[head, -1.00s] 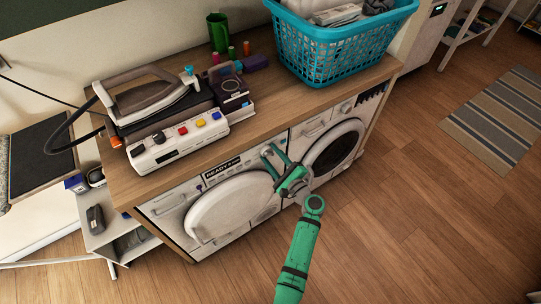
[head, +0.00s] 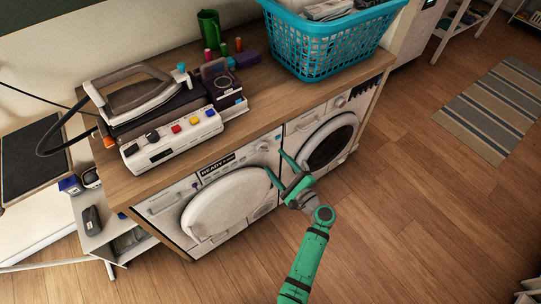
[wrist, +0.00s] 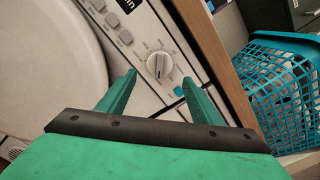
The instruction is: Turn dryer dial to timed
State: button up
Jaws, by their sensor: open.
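The dial (wrist: 159,65) is a round pale knob with a raised grip bar, on the white control panel of the left machine; small printed labels ring it, too blurred to read. In the head view the dial (head: 263,146) is small, at the right end of that machine's panel, beside the "READY" display (head: 217,164). My green gripper (head: 275,161) is open and empty in front of the panel, just below and right of the dial. In the wrist view my gripper's fingertips (wrist: 159,78) sit left and right of the dial, with a gap on both sides.
The left machine's round door (head: 225,203) bulges out left of my gripper. A second machine's dark door (head: 331,147) is to the right. The wooden counter (head: 270,118) above carries an iron (head: 140,95) and a teal basket (head: 325,50). The floor in front is clear.

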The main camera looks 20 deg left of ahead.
aim_at(266, 150)
jog(key=v, duration=0.4)
jog(key=shift+s+d, duration=0.15)
jog(key=w+a+n, duration=0.2)
jog(key=n, duration=0.4)
jog(key=w+a+n, duration=0.2)
jog(key=a+n, duration=0.1)
jog(key=n, duration=0.3)
jog(key=w+a+n, duration=0.2)
jog(key=a+n, duration=0.1)
jog(key=n, duration=0.3)
jog(key=shift+w+a+r+n, duration=0.15)
jog(key=shift+r+n, duration=0.15)
